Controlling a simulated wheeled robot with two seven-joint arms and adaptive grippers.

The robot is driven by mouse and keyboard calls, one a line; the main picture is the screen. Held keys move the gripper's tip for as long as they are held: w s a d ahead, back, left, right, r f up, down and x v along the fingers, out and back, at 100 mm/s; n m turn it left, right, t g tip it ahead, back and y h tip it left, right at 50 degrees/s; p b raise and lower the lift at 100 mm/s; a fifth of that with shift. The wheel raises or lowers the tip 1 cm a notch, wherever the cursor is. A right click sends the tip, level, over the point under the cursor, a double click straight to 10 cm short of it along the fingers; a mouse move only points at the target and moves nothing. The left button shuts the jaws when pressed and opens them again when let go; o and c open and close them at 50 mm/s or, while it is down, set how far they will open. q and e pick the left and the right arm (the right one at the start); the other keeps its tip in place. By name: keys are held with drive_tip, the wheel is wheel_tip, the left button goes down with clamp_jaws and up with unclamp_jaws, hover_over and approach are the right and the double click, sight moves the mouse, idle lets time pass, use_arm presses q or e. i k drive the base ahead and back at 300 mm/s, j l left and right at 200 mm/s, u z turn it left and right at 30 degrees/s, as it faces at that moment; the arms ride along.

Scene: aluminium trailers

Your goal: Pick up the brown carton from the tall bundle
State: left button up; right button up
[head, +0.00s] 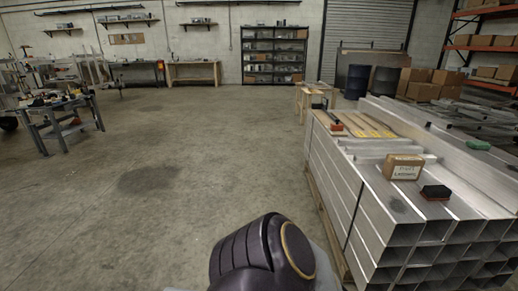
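A small brown carton (403,167) with dark lettering and a paler top sits upright on the bundle of aluminium tubes (345,191) at the right of the head view. The bundle is a tall stack of square tubes with open ends facing me. Nothing touches the carton from above. Neither of my grippers is in view. Only a dark rounded part of my own body shows at the bottom middle, apart from the carton.
A black and reddish-brown block (435,193) lies just right of the carton. A similar item (336,122), wooden boards and a green object (478,145) lie farther back. The concrete floor (190,150) to the left is clear.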

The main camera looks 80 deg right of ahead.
sight(403, 167)
drive_tip(key=k+z, duration=0.2)
drive_tip(key=z, duration=1)
drive_tip(key=l+z, duration=0.1)
drive_tip(key=z, duration=0.35)
drive_tip(key=l+z, duration=0.1)
drive_tip(key=z, duration=0.75)
drive_tip(key=l+z, duration=0.15)
drive_tip(key=z, duration=0.75)
drive_tip(key=l+z, duration=0.1)
drive_tip(key=z, duration=0.3)
